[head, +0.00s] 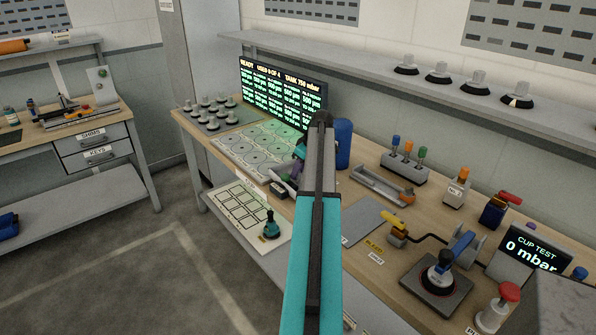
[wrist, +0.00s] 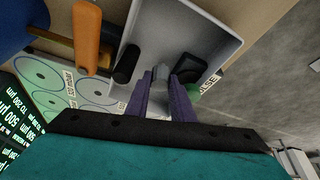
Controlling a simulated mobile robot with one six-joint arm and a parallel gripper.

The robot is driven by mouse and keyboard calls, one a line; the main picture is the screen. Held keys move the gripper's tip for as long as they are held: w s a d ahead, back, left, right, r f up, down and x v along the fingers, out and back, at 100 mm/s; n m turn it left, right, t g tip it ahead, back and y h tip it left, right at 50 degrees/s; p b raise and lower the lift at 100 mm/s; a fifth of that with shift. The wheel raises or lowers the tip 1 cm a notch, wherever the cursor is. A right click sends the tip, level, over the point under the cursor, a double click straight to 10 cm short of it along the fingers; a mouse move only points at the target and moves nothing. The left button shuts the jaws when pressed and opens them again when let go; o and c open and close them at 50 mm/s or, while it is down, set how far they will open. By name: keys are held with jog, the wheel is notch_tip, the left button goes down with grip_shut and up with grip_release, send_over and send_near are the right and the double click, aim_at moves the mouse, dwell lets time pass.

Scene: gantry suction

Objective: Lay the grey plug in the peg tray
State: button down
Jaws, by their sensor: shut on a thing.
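My gripper (wrist: 164,88) has purple fingers shut on the grey plug (wrist: 160,73), whose end shows between the fingertips in the wrist view. The plug is seen against a light grey walled tray (wrist: 205,17), which I take for the peg tray. Whether the plug touches its floor I cannot tell. A black peg (wrist: 126,64) lies at the tray's left wall. In the head view my gripper (head: 296,170) is low over the bench beside the round-marked mat; my arm hides most of the tray and the plug.
An orange handle (wrist: 86,38) lies left of the tray, near a blue cylinder (head: 343,143). The green-circled mat (head: 258,145) is just behind my gripper. A grey open tray (head: 383,187) lies to the right.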

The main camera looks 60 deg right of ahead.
jog(key=c, duration=1.8)
grip_release()
jog(key=shift+f, duration=0.1)
jog(key=shift+r, duration=0.2)
jog(key=shift+b+v, duration=1.05)
jog(key=shift+v, duration=4.9)
